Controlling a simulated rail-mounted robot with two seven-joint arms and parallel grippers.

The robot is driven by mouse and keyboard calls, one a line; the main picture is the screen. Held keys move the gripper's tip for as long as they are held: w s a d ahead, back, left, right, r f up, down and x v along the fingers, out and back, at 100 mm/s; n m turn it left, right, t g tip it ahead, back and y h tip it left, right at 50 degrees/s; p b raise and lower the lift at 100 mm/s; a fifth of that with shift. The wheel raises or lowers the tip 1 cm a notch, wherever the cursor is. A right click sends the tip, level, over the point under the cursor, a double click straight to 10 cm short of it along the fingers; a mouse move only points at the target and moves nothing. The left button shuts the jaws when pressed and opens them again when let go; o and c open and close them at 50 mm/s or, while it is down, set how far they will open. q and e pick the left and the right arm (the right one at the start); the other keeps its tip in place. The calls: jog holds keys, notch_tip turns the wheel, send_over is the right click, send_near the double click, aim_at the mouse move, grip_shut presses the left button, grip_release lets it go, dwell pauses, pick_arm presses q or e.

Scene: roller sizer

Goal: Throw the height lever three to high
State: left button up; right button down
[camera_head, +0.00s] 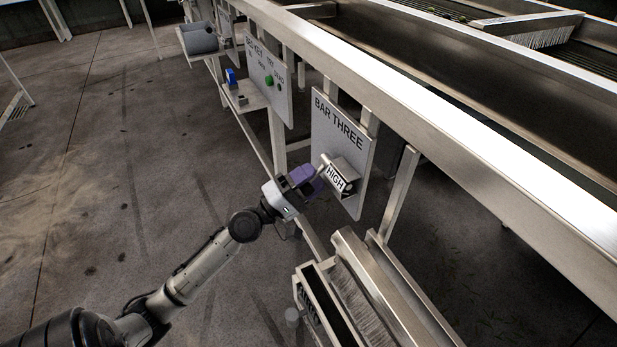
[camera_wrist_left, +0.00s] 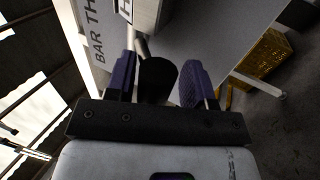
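The panel marked BAR THREE (camera_head: 342,125) hangs on the machine's frame. A small metal box on it carries the label HIGH (camera_head: 336,178). A metal lever rod (camera_head: 326,163) sticks out from the panel beside this box. My left gripper (camera_head: 309,179) is at the rod's outer end. In the left wrist view the rod ends in a black knob (camera_wrist_left: 158,80), which lies between the two purple fingers (camera_wrist_left: 158,82). The fingers are very close to the knob on both sides; I cannot tell whether they press on it. My right gripper is not in view.
Behind stands another panel (camera_head: 268,75) with a green button, by a small shelf (camera_head: 247,97). A long steel rail (camera_head: 450,130) runs above. A brush trough (camera_head: 358,300) sits in front. A yellow crate (camera_wrist_left: 264,62) shows in the wrist view. The floor on the left is clear.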

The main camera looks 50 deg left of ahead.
pick_arm(q)
jog(key=shift+o, duration=0.4)
jog(key=shift+r, duration=0.1)
jog(key=shift+s, duration=0.1)
jog(key=shift+s+a+f+b, duration=0.1)
jog(key=shift+s+f+b, duration=0.15)
jog(key=shift+b, duration=0.05)
jog(key=b+v, duration=0.1)
jog(key=v, duration=1.2)
jog(key=shift+b, duration=0.4)
jog(key=shift+r, duration=0.1)
